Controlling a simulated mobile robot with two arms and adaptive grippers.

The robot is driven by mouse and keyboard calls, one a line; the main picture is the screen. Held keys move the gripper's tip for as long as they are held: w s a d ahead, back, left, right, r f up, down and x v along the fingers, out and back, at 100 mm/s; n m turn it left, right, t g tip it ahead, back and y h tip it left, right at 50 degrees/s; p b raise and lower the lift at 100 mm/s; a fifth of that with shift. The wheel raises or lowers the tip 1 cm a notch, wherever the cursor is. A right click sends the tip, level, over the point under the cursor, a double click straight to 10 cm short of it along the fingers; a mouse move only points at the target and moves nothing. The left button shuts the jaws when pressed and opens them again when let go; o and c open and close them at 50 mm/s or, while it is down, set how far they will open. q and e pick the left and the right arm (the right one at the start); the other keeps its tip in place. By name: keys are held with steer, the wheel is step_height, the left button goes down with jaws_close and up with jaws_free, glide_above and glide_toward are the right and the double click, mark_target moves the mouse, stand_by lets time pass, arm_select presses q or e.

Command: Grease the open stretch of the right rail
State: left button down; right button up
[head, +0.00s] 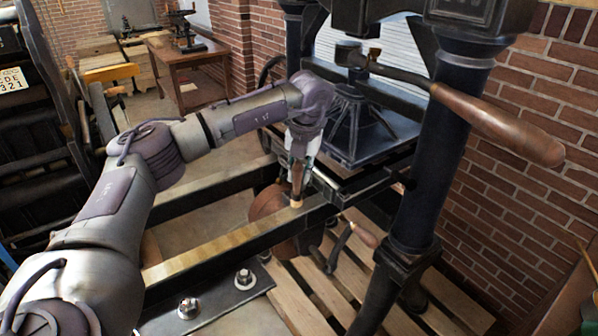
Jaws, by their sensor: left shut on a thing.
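The near rail (215,249), on the right of the pair, runs from the lower left up to the press bed. Its open stretch has a yellowish, slightly shiny top; I cannot tell how much of that is grease. My left gripper (299,160) is over the press end of this stretch, shut on a brush with a brown wooden handle (297,178). The brush points down and its pale tip (296,203) is at the rail's top, seemingly touching it. The fingers are partly hidden by my wrist. My right gripper is out of view.
The far rail (215,186) runs parallel behind. The black press bed (358,150) and a dark column (428,165) stand to the right. A wooden-handled lever (500,125) juts out at upper right. A crank handle (360,234) hangs below the near rail, above a wooden pallet (297,296).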

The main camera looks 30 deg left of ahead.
arm_select(q)
steer(key=shift+f+b, duration=0.4)
steer(key=shift+f, duration=0.3)
stand_by(0.6)
